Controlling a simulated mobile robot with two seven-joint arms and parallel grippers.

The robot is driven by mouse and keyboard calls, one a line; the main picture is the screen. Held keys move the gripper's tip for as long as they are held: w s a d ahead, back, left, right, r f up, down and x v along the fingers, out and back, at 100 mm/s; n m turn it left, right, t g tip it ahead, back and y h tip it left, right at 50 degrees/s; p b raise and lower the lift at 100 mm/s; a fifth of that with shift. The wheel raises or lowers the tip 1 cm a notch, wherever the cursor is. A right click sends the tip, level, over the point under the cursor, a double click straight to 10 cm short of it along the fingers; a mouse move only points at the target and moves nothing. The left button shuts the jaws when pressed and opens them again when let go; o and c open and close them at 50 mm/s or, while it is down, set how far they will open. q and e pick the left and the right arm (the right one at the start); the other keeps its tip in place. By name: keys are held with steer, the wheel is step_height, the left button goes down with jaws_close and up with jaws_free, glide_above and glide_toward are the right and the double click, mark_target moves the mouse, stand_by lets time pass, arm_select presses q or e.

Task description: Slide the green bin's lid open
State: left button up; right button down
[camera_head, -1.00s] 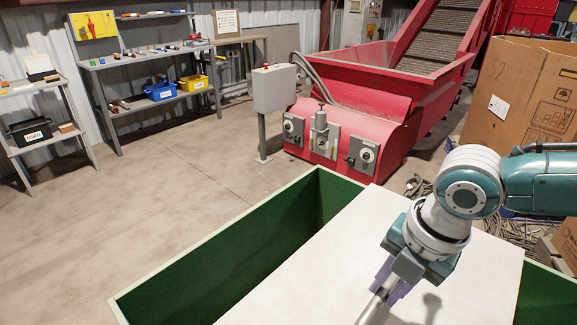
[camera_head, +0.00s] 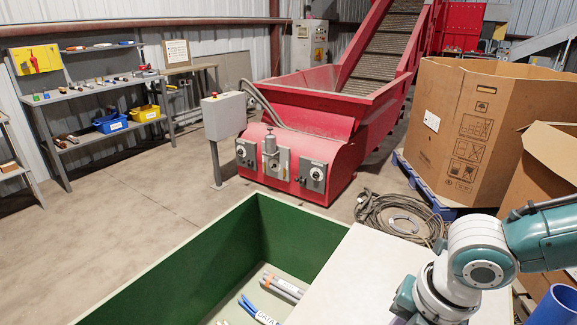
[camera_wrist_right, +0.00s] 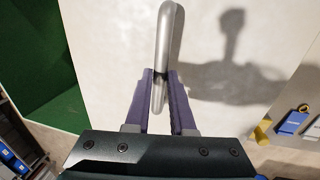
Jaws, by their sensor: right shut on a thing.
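The green bin (camera_head: 165,270) stands open on its left side in the head view. Its pale flat lid (camera_head: 350,275) covers the part to the right. Grey tubes (camera_head: 283,288) and blue pieces lie on the bin's floor in the gap. My right gripper (camera_wrist_right: 160,88) is shut around the lid's metal bar handle (camera_wrist_right: 166,40) in the right wrist view. The lid (camera_wrist_right: 120,50) and the green inside of the bin (camera_wrist_right: 30,60) also show there. In the head view my right wrist is above the lid and the fingers are below the frame. My left gripper is not in view.
A red shredder with a conveyor (camera_head: 320,130) stands behind the bin. A cable coil (camera_head: 400,218) and a large cardboard box (camera_head: 475,130) on a blue pallet are at the back right. A blue barrel (camera_head: 555,308) is at the lower right. Floor left of the bin is clear.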

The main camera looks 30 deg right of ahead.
steer(key=c, duration=0.8)
jaws_free()
steer(key=shift+o, duration=0.2)
step_height(320, 180, up, 10)
steer(key=s+p, duration=0.2)
steer(key=shift+d, duration=0.4)
steer(key=shift+a+f, duration=0.1)
steer(key=shift+f, duration=0.05)
